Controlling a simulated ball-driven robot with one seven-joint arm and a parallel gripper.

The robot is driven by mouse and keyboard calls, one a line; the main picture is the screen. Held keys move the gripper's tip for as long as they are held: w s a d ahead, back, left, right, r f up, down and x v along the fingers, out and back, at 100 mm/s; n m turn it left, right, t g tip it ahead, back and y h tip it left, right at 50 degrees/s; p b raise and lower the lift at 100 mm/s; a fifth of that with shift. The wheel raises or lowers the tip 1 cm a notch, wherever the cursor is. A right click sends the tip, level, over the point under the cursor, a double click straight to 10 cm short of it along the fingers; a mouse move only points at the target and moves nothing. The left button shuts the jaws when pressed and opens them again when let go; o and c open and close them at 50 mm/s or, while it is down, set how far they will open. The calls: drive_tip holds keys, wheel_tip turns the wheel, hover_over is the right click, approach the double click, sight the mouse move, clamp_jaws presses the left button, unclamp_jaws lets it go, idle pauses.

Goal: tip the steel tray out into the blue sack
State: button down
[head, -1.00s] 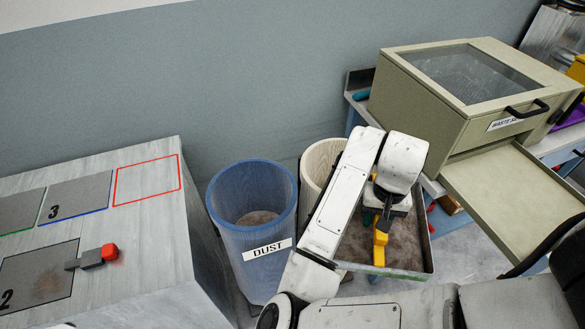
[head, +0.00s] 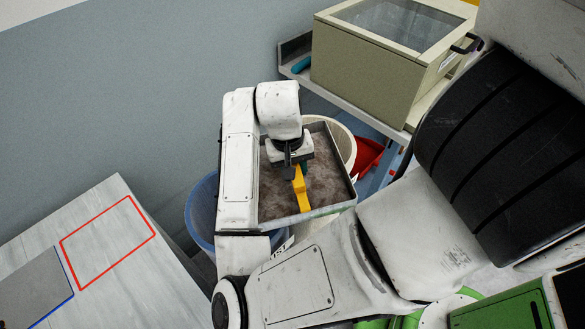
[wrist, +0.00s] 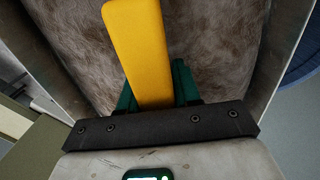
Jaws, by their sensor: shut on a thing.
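The steel tray (head: 332,208) holds a layer of brown fluffy dust (head: 325,180) and has a yellow handle (head: 301,190). My gripper (head: 296,168) is shut on the yellow handle, and the tray looks about level. In the wrist view the handle (wrist: 137,50) stands between the green fingers, with the dust behind it. The blue sack (head: 201,212) is open-topped and stands left of the tray. My arm and the tray hide much of it and nearly all of its label. The tray's left end is close to the sack's right side in the picture.
A cream sack (head: 343,140) stands behind the tray, partly hidden. A red scoop-like thing (head: 368,155) lies right of it. A beige cabinet with a glass top (head: 365,75) sits on a bench behind. A grey worktop (head: 95,255) with a red outline is at left.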

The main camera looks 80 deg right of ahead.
sight(273, 183)
drive_tip(key=w+g, duration=0.1)
drive_tip(key=g, duration=0.1)
drive_tip(key=w+a+g+h+b, duration=0.1)
drive_tip(key=shift+w+r+g+h, duration=0.1)
drive_tip(key=shift+w+g+h, duration=0.2)
drive_tip(key=shift+w+g, duration=0.1)
drive_tip(key=w+g, duration=0.1)
drive_tip(key=w+a+g+h, duration=0.1)
drive_tip(key=shift+r+g, duration=0.3)
drive_tip(key=shift+r, duration=0.1)
drive_tip(key=shift+w+a+r+g+h+p, duration=0.15)
drive_tip(key=shift+w+a+g+h, duration=0.1)
drive_tip(key=shift+w+g, duration=0.3)
drive_tip(key=shift+w+a+r+g+h+p, duration=0.15)
drive_tip(key=shift+w+a+g+h+p, duration=0.1)
drive_tip(key=shift+w+g, duration=0.35)
drive_tip(key=shift+w+a+r+g+h+p, duration=0.15)
drive_tip(key=shift+w+a+g+h, duration=0.1)
drive_tip(key=shift+w+g, duration=0.3)
drive_tip(key=shift+r, duration=0.1)
